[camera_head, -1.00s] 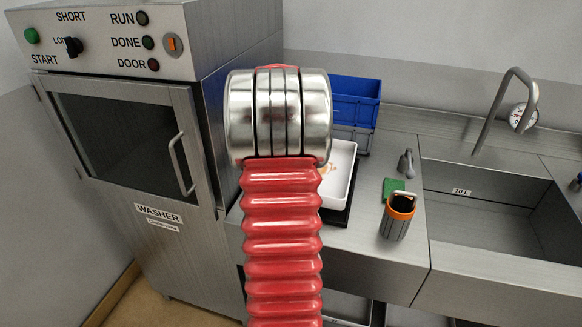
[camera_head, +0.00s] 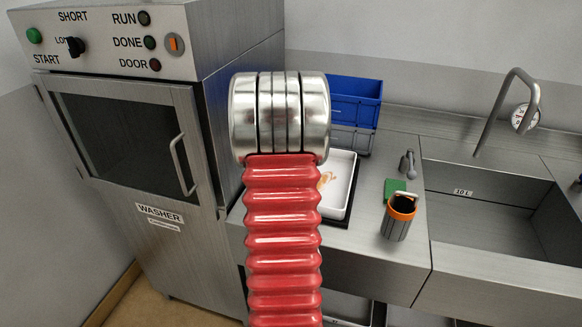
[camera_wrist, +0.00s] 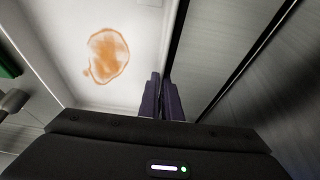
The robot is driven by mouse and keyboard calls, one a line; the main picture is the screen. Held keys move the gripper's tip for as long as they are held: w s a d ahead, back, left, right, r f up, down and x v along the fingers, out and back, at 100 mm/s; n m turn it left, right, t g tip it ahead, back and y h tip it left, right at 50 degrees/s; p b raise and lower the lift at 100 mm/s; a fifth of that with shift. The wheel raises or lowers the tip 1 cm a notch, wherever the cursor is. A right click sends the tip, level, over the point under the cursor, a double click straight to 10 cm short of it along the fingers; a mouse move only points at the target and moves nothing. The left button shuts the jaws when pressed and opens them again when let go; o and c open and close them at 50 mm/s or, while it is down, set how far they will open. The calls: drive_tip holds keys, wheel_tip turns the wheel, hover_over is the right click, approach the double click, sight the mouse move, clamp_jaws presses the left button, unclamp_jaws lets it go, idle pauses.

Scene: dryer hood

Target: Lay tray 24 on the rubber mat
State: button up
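A white tray (camera_head: 341,188) with an orange-brown stain inside is partly hidden behind my arm in the head view. It fills the upper left of the wrist view (camera_wrist: 62,30). No number shows on it. A dark rubber mat (camera_head: 334,223) shows as a thin strip along the tray's near edge; the tray is over it, and I cannot tell whether they touch. My gripper (camera_wrist: 161,98) has its two fingers close together at the tray's side wall, shut on its rim. The gripper is hidden behind my arm in the head view.
A blue crate (camera_head: 356,103) stands behind the tray.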

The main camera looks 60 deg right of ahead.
drive_tip(key=o, duration=0.4)
drive_tip(key=v, duration=1.2)
drive_tip(key=shift+r, duration=0.1)
idle(0.9)
